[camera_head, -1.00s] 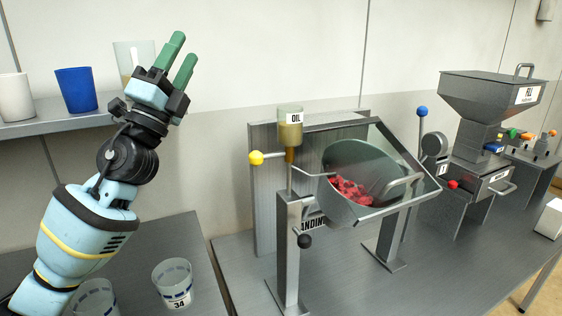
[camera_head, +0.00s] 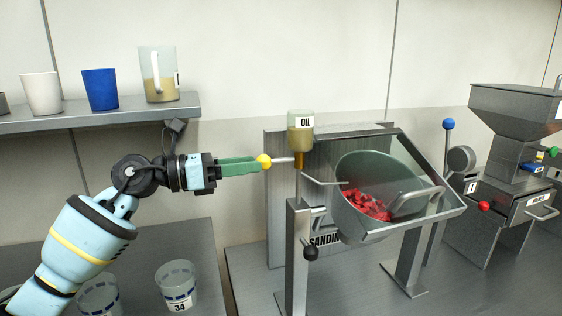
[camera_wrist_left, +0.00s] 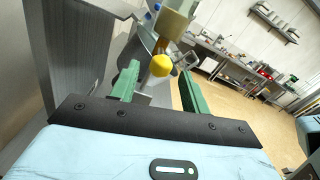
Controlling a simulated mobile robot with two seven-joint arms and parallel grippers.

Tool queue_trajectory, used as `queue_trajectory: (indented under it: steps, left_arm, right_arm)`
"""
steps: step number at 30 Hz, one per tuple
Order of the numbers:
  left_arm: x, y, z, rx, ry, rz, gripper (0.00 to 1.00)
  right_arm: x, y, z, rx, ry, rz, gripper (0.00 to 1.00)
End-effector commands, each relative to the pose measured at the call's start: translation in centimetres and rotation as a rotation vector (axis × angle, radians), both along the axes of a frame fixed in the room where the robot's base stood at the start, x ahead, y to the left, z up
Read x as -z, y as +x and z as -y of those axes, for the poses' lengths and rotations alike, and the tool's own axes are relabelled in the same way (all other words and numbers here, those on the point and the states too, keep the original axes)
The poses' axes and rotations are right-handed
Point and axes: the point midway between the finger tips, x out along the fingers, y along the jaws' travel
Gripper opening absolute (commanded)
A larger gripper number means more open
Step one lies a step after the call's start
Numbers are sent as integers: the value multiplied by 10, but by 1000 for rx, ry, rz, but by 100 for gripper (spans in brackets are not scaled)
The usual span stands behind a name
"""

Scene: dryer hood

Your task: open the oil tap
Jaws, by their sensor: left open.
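The oil container (camera_head: 301,135), labelled OIL, is mounted on a post left of the tilted drum. The oil tap's yellow ball knob (camera_head: 264,161) sits on a short rod pointing left from below the container. My left gripper (camera_head: 258,164) points right, with its green fingertips at the knob. In the left wrist view the open gripper (camera_wrist_left: 158,88) has one finger on each side of the yellow knob (camera_wrist_left: 160,66), with visible gaps. The knob appears near and between the fingertips. My right gripper is not in view.
The drum (camera_head: 380,195) holds red pieces behind a clear guard. A shelf (camera_head: 100,114) at left carries a white cup, a blue cup (camera_head: 100,90) and a jug (camera_head: 158,75). A cup marked 34 (camera_head: 177,286) stands below my arm. A hopper machine (camera_head: 515,120) is at right.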

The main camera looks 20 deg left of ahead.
Motion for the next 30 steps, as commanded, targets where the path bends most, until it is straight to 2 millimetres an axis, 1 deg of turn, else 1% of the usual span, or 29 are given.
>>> queue_trajectory:
  steps: [5,9,15,20,27,29,30]
  left_arm:
    - [-4,11,19,3,-3,2,46]
    - [-4,24,37,3,-4,2,46]
    - [-2,37,56,1,-4,2,46]
    - [-1,41,62,1,-2,0,46]
    - [-1,41,62,1,-2,0,46]
    - [-1,41,62,1,-2,0,40]
    - [-1,41,62,1,-2,0,34]
  right_arm:
    - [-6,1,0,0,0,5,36]
    - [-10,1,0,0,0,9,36]
    - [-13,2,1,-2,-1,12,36]
    - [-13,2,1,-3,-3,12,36]
    - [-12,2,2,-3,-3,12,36]
    - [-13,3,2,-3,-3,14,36]
    - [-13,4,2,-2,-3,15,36]
